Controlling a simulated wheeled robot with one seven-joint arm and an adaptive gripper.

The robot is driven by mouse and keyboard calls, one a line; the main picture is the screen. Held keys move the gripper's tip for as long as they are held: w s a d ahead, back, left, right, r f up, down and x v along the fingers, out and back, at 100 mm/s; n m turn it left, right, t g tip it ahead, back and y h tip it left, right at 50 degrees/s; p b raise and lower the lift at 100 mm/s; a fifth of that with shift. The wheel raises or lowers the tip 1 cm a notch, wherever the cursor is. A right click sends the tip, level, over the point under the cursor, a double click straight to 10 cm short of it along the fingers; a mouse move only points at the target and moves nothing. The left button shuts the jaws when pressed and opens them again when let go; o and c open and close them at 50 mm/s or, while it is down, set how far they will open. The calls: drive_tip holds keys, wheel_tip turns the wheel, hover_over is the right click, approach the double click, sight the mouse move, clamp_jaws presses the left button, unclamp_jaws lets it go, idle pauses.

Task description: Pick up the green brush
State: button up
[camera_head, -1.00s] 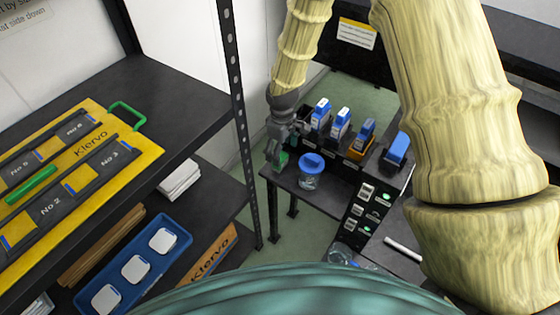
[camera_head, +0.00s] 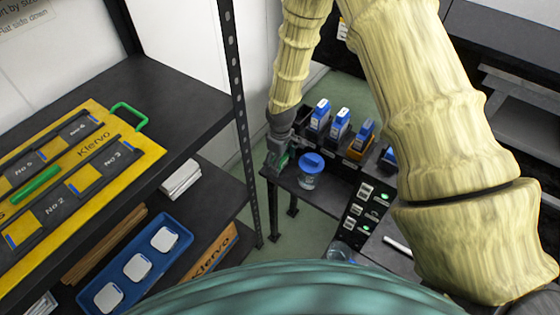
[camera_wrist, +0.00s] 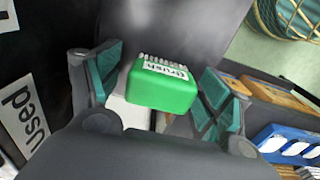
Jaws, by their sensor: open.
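The green brush (camera_wrist: 160,88) is a small block with pale bristles along its far edge and a white label reading "Brush". In the wrist view it sits between the two fingers of my gripper (camera_wrist: 163,82). The fingers are open, with teal pads on either side. A narrow gap shows on the left; the right pad is close to the brush, and I cannot tell if it touches. In the head view my gripper (camera_head: 278,153) is at the left end of the dark bench. A bit of green shows there, but I cannot tell if it is the brush.
A blue-lidded jar (camera_head: 310,172) stands just right of my gripper. Several ink bottles (camera_head: 340,125) stand behind it in a dark rack. A shelf post (camera_head: 240,115) rises to the left. In the wrist view a "used" label (camera_wrist: 24,112) lies left, a blue tray (camera_wrist: 285,145) right.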

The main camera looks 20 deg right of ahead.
drive_tip(key=shift+c, duration=0.4)
drive_tip(key=c, duration=1.1)
drive_tip(key=shift+r, duration=0.8)
wheel_tip(320, 180, up, 2)
drive_tip(key=shift+r+b, duration=0.1)
drive_tip(key=shift+b, duration=0.35)
drive_tip(key=s+a, duration=0.1)
drive_tip(key=s, duration=0.4)
drive_tip(key=s+a+b, duration=0.1)
drive_tip(key=s, duration=0.4)
drive_tip(key=s+a+r+b, duration=0.1)
drive_tip(key=s, duration=0.4)
drive_tip(key=shift+s+a+r, duration=0.1)
drive_tip(key=shift+s+a, duration=0.2)
drive_tip(key=shift+s, duration=0.05)
